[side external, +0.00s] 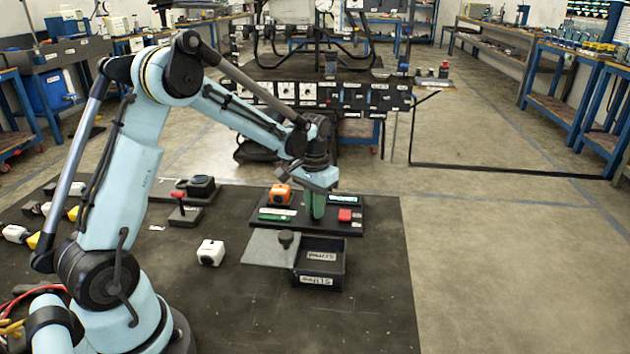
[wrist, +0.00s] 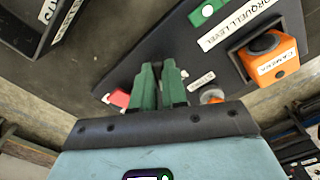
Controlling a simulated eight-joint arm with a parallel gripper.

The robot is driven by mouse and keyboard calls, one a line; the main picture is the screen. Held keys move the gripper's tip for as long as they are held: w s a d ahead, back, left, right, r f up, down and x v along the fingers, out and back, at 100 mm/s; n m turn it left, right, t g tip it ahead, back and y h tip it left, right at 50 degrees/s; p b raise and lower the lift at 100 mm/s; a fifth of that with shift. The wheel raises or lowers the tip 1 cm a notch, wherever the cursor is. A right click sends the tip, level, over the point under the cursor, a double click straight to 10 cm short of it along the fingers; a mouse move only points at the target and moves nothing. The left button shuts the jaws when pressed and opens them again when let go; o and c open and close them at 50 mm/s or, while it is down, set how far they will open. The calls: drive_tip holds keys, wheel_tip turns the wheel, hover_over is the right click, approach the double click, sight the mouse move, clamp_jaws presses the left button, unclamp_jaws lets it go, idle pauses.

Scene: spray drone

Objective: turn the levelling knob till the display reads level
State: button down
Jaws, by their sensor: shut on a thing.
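My gripper (side external: 314,207) points down over the black board (side external: 367,226), its green fingers close together. In the wrist view the fingers (wrist: 160,88) are shut on what I take to be the levelling knob, which they hide. A small lit display (side external: 343,199) with pale cyan marks is just right of my gripper in the side view; its reading is too small to tell.
An orange camera block (side external: 280,194) and a green piece (side external: 275,217) are on the board left of my gripper. In front are a black labelled bin (side external: 320,281) and a grey plate (side external: 262,252) with a dark knob (side external: 287,238). A white cube (side external: 210,252) stands left.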

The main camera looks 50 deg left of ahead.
idle(0.4)
drive_tip(key=c, duration=1.2)
unclamp_jaws()
drive_tip(key=shift+o, duration=0.2)
drive_tip(key=shift+r, duration=0.1)
wheel_tip(320, 180, up, 12)
drive_tip(key=s+d+m+t, duration=0.2)
drive_tip(key=s+d+t, duration=0.5)
drive_tip(key=s+d, duration=0.5)
drive_tip(key=shift+s+d+f+m, duration=0.25)
drive_tip(key=shift+s+f, duration=0.2)
drive_tip(key=shift+s, duration=0.5)
